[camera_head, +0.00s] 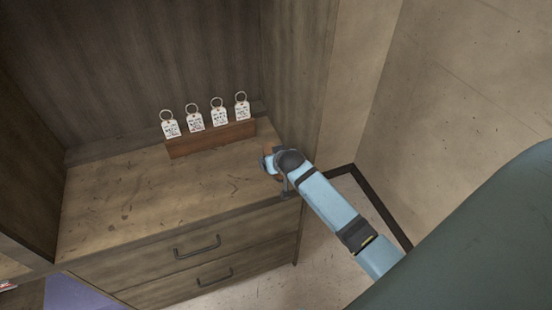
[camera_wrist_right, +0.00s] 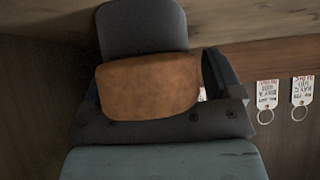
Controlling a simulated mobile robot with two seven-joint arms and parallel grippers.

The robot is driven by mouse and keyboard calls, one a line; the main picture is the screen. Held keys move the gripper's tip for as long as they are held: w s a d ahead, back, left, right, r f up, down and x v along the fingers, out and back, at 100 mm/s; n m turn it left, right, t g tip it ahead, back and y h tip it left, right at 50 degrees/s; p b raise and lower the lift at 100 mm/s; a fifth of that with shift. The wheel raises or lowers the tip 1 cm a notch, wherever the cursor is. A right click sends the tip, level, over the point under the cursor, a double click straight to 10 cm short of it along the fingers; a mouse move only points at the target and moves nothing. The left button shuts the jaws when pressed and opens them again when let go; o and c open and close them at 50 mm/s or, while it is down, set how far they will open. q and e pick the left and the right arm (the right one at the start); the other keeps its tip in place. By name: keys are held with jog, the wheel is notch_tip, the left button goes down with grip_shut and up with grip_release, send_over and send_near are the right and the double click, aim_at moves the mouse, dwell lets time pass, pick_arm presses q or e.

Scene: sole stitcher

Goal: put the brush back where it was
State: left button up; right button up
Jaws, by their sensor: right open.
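A brown, rounded block (camera_wrist_right: 148,85), likely the brush's wooden part, lies at my right gripper in the right wrist view, between its dark parts. A small bit of brown also shows beside the gripper in the head view (camera_head: 276,177). I cannot make out bristles. My right gripper (camera_head: 268,164) is open, low over the right front part of the cabinet top. The gripper and arm hide most of the block in the head view, so I cannot tell whether the block touches the wood. My left gripper is not in view.
A wooden rack (camera_head: 212,139) with several white key tags (camera_head: 195,121) stands at the back of the cabinet top (camera_head: 130,195), left of the gripper. The cabinet's side panel (camera_head: 300,80) rises close behind my right gripper. The left of the top is clear.

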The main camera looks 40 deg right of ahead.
jog(key=shift+r, duration=0.15)
jog(key=p+v, duration=0.1)
jog(key=v, duration=1)
jog(key=s+a+f+n+y, duration=0.2)
jog(key=s+a+f, duration=0.2)
jog(key=s+a, duration=0.3)
jog(key=s+a+f+n+t+y, duration=0.1)
jog(key=s+a+f+n+y, duration=0.2)
jog(key=s+a+f, duration=0.2)
jog(key=s+a, duration=0.3)
jog(key=s, duration=0.4)
jog(key=shift+a+n+t, duration=0.3)
